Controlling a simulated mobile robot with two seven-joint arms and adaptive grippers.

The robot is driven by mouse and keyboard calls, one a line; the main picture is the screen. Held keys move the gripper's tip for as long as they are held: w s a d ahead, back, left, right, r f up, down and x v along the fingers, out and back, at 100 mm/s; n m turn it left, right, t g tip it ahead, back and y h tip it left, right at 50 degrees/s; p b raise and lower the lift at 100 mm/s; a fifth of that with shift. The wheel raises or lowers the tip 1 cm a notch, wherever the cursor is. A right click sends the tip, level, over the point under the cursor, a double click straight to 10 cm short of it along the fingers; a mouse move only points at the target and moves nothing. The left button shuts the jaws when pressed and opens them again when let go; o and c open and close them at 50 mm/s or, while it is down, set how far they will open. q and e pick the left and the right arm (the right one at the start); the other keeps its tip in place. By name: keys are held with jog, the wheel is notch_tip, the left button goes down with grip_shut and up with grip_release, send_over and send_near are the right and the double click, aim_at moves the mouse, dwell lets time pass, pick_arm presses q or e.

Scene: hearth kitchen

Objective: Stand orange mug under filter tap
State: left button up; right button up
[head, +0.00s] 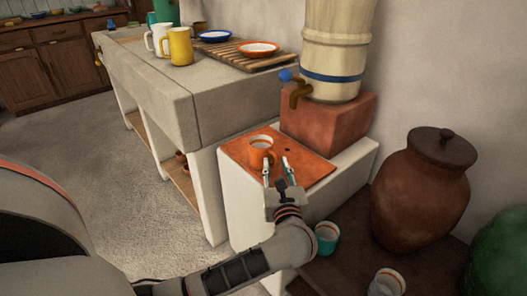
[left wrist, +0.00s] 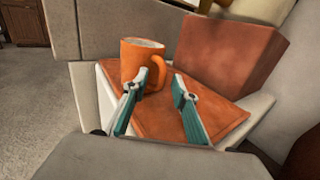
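The orange mug (head: 261,155) stands upright on an orange-brown board (head: 312,169) on a low white ledge. It also shows in the left wrist view (left wrist: 134,62), handle toward the right. The filter tap (head: 299,93), brass with a blue knob, sticks out from a wooden barrel (head: 335,45) on a red block (head: 328,122). The mug is lower and left of the tap in the head view; I cannot tell if it is directly beneath. My right gripper is not in view.
A brown jar (head: 420,190) and a teal cup (head: 327,237) stand at the right. Some board right of the mug is bare.

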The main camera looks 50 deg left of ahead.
pick_arm(q)
grip_shut()
